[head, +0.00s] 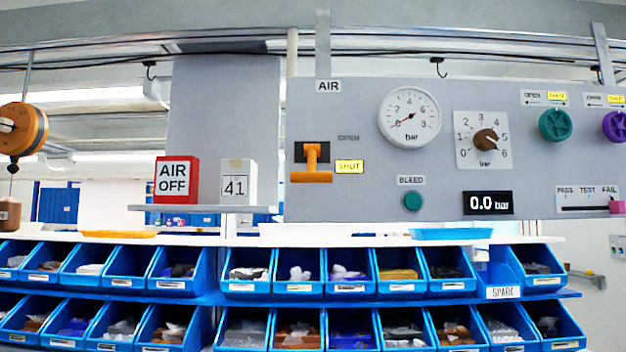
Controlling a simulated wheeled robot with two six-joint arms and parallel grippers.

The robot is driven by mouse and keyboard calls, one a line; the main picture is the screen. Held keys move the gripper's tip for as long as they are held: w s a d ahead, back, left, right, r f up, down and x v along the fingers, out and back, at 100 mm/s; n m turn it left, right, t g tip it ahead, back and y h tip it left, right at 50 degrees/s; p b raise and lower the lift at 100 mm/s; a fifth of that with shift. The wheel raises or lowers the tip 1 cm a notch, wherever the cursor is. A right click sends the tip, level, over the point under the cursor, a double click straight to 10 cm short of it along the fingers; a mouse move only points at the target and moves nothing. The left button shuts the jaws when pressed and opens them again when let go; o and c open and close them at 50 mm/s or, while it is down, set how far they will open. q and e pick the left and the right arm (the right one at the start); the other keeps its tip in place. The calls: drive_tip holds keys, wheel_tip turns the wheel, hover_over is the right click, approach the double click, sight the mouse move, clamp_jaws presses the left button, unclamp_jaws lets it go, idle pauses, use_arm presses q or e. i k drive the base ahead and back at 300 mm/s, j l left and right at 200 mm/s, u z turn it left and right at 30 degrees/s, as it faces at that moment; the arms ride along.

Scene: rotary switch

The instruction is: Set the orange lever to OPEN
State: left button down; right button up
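The orange lever (312,177) sits on the grey panel (460,105) below the AIR label (328,86). Its orange handle bar is at the bottom of its dark mounting plate (299,152), level with the lower label. The yellow SHUT label (349,167) beside it is bright. The OPEN label (348,138) above that is grey and dim. Neither of my grippers shows in the head view.
The panel also holds a pressure gauge (409,117), a brown rotary knob (486,141), a green BLEED button (412,201) and a 0.0 bar display (488,203). A shelf (205,209) with an AIR OFF box (176,180) is left. Blue bins (185,272) stand below.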

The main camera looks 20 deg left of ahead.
sight(312, 151)
drive_tip(key=i+j, duration=0.1)
drive_tip(key=j, duration=0.35)
drive_tip(key=i+j, duration=0.15)
drive_tip(key=j, duration=0.3)
drive_tip(key=i+j, duration=0.1)
drive_tip(key=j, duration=0.3)
drive_tip(key=i+j, duration=0.1)
drive_tip(key=j, duration=0.35)
drive_tip(key=i+j+z, duration=0.1)
drive_tip(key=j, duration=0.35)
